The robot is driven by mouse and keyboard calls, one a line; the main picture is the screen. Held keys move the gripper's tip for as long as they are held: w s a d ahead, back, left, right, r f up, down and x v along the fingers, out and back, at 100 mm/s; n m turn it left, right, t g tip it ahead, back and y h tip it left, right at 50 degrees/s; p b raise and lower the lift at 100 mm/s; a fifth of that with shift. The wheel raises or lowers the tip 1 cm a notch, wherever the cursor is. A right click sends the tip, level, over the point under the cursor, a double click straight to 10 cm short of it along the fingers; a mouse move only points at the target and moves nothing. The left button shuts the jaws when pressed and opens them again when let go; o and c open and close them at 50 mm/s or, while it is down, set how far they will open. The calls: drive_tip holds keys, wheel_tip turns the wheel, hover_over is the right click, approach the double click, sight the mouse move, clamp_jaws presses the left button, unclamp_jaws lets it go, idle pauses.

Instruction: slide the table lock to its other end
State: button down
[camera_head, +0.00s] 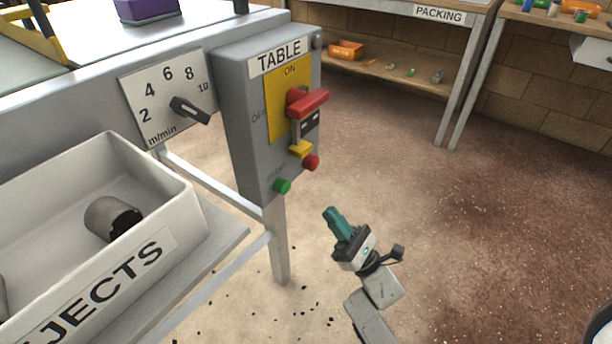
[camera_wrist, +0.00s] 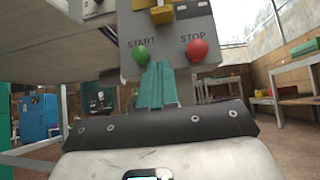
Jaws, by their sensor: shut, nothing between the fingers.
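The grey TABLE control box (camera_head: 243,130) hangs at the table's corner. A red switch handle (camera_head: 310,101) sticks out from its yellow ON plate. Below the handle, a small yellow block (camera_head: 301,149), which looks like the table lock, sits at the lower end of a short upright strip.
The green START button (camera_head: 282,186) and red STOP button (camera_head: 311,162) are close below the yellow block. A speed dial (camera_head: 190,110) is left of the box. A rejects bin (camera_head: 190,214) holds a grey cylinder (camera_head: 108,217). Open floor lies to the right.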

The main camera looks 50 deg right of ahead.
drive_tip(key=shift+s+r+x, duration=0.35)
drive_tip(key=shift+x, duration=1.6)
drive_tip(key=shift+s+r+x, duration=0.35)
drive_tip(key=shift+x, duration=1.6)
drive_tip(key=shift+s+r+x, duration=0.3)
drive_tip(key=shift+x, duration=1.65)
drive_tip(key=shift+d, duration=0.1)
drive_tip(key=shift+r+p, duration=0.3)
drive_tip(key=shift+r, duration=1.3)
drive_tip(key=w+f+b+v, duration=0.2)
drive_tip(key=b+v, duration=0.2)
drive_tip(key=v, duration=0.9)
drive_tip(key=shift+f+b, duration=0.3)
